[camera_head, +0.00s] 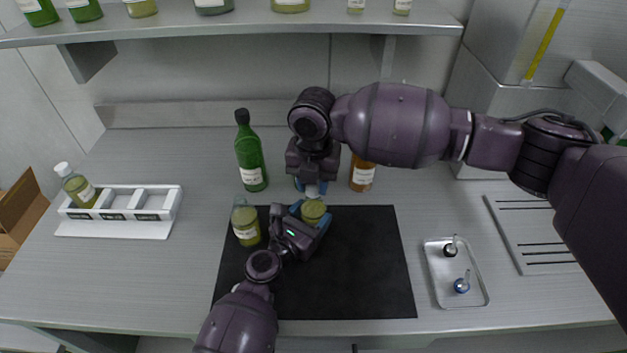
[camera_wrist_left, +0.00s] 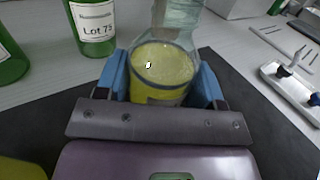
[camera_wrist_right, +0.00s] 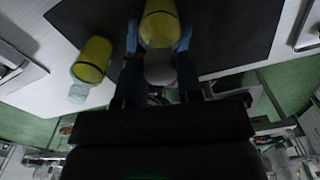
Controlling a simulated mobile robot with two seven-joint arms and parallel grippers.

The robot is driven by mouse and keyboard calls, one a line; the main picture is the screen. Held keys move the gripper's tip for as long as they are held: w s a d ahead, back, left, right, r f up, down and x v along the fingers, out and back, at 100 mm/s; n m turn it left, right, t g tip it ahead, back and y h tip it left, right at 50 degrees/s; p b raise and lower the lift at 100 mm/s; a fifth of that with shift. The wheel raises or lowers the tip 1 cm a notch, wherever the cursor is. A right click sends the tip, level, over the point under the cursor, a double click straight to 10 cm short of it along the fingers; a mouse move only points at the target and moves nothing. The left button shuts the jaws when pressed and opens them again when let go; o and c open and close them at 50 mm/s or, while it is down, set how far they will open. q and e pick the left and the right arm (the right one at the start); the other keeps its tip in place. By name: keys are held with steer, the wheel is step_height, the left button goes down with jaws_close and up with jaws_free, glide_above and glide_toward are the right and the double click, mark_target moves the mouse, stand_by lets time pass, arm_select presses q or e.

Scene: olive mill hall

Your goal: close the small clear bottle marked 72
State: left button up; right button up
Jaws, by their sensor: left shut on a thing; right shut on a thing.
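A small clear bottle (camera_head: 313,212) of yellow-green oil stands upright on the black mat. My left gripper (camera_head: 308,222) is shut around its body; in the left wrist view the bottle (camera_wrist_left: 163,70) sits between the blue fingers. Its number cannot be read. My right gripper (camera_head: 312,187) points down directly above it, shut on a pale cap (camera_wrist_right: 160,68) in line with the bottle's neck. Whether the cap touches the neck is hidden. A similar bottle (camera_head: 246,224) with no cap visible stands to the left on the mat (camera_head: 360,275).
A green bottle (camera_head: 250,155) and an amber bottle (camera_head: 362,175) stand behind the mat. A white rack (camera_head: 150,215) at left holds one capped bottle (camera_head: 78,187). A metal tray (camera_head: 436,270) with two stoppers lies right. A shelf (camera_head: 230,27) hangs above.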

steer(key=shift+f, duration=0.55)
